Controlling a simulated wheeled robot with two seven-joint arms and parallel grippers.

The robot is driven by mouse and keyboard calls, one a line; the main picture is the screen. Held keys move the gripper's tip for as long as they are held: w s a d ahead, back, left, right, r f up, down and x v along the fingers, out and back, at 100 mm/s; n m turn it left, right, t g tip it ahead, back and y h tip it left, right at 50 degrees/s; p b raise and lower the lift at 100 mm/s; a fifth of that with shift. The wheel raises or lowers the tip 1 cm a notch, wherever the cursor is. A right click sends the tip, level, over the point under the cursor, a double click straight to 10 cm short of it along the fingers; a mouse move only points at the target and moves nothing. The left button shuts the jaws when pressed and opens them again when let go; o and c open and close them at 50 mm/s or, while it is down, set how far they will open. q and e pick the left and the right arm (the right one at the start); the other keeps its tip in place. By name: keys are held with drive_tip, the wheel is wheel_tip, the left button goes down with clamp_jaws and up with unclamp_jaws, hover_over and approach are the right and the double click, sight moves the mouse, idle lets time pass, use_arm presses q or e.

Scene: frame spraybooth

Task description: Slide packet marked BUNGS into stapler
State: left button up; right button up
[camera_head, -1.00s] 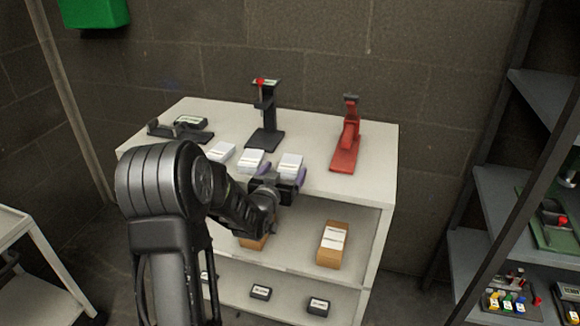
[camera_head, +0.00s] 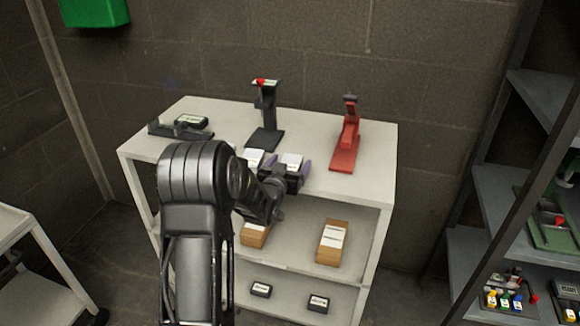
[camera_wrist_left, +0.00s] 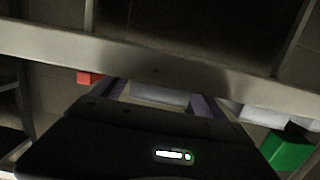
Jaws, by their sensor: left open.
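My left gripper (camera_head: 289,165) is open at the front edge of the white table top (camera_head: 345,187). Its purple fingers stand either side of a white packet (camera_head: 291,159); I cannot tell whether they touch it. The wrist view shows a pale packet (camera_wrist_left: 158,93) between the two fingers. Another white packet (camera_head: 254,156) lies just left, partly behind the gripper. Labels are too small to read, so I cannot tell which is BUNGS. A red upright device (camera_head: 346,145), which looks like a stapler, stands back right. A black upright device (camera_head: 265,118) stands back centre. My right gripper is out of view.
A low black device (camera_head: 181,129) sits at the table's left. Brown boxes (camera_head: 332,243) with white packets stand on the shelf below, and small black items (camera_head: 318,303) lie lower. A dark shelf rack (camera_head: 510,190) stands at right. The table top right of the red device is clear.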

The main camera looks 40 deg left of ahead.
sight(290, 163)
use_arm(q)
drive_tip(key=c, duration=1.5)
drive_tip(key=shift+c, duration=0.2)
wheel_tip(290, 163, up, 10)
drive_tip(key=shift+f+b, duration=0.1)
drive_tip(key=shift+b, duration=0.4)
